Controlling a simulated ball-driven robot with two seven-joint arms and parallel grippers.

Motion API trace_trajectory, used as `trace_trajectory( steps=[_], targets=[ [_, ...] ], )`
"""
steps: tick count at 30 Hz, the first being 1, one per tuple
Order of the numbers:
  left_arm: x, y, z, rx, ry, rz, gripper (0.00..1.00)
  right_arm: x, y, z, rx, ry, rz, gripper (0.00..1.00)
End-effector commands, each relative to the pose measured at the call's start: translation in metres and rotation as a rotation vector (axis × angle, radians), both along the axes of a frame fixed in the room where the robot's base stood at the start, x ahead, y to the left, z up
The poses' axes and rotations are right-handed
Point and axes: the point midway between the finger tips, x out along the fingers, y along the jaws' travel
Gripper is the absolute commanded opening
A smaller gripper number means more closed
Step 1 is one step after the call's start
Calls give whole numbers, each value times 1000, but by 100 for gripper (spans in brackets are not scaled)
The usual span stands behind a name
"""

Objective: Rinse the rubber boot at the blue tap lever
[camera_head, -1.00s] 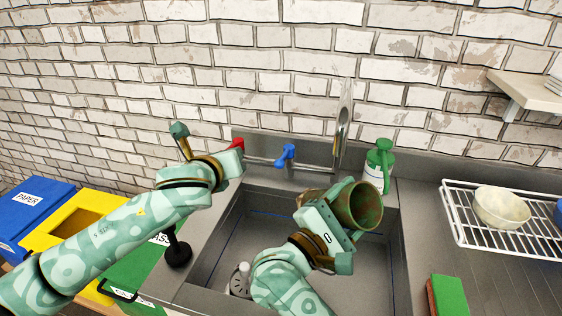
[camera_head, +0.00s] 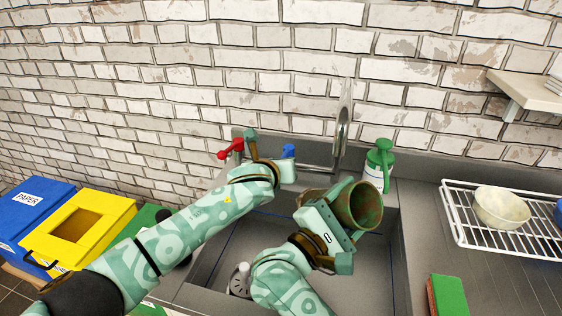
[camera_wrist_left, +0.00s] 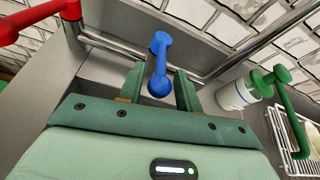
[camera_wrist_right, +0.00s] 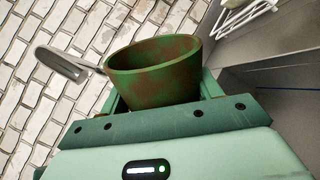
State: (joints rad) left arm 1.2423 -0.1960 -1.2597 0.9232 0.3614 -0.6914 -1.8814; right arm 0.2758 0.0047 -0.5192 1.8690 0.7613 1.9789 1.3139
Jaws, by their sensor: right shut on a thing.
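The blue tap lever (camera_head: 288,151) is on the tap behind the sink. In the left wrist view the blue lever (camera_wrist_left: 160,60) shows between the fingers of my left gripper (camera_wrist_left: 159,85), which is open; I cannot tell whether they touch it. In the head view my left gripper (camera_head: 268,150) is just left of the lever. The rubber boot (camera_head: 363,206), brownish green with rusty patches, is held tilted over the sink by my right gripper (camera_head: 335,230), which is shut on it. Its open top also shows in the right wrist view (camera_wrist_right: 155,70). The spout (camera_head: 342,125) rises behind the boot.
The red lever (camera_head: 230,149) is left of my left gripper. A bowl (camera_head: 501,207) sits on the white rack (camera_head: 455,222). A green sponge (camera_head: 449,296) lies on the counter. Bins stand at left.

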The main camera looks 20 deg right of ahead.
Motion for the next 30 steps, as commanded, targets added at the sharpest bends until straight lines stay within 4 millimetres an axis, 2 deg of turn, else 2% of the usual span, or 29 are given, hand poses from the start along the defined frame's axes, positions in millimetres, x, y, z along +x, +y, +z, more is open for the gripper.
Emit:
trace_trajectory(
  steps=[6,17,18,21,22,30],
  targets=[
    [11,-8,-5,2,0,0,34,0,0,1,-1,-1,0,16],
    [14,-9,-7,1,-1,1,34,0,0,1,-1,-1,0,16],
    [14,-9,-7,1,-1,1,32,0,0,1,-1,-1,0,16],
    [14,-9,-7,1,-1,1,4,0,0,1,-1,-1,0,16],
    [14,-9,-7,1,-1,1,0,0,0,1,-1,-1,0,16],
    [9,-18,-7,1,3,80,0,0,0,1,-1,-1,0,16]
  ],
)
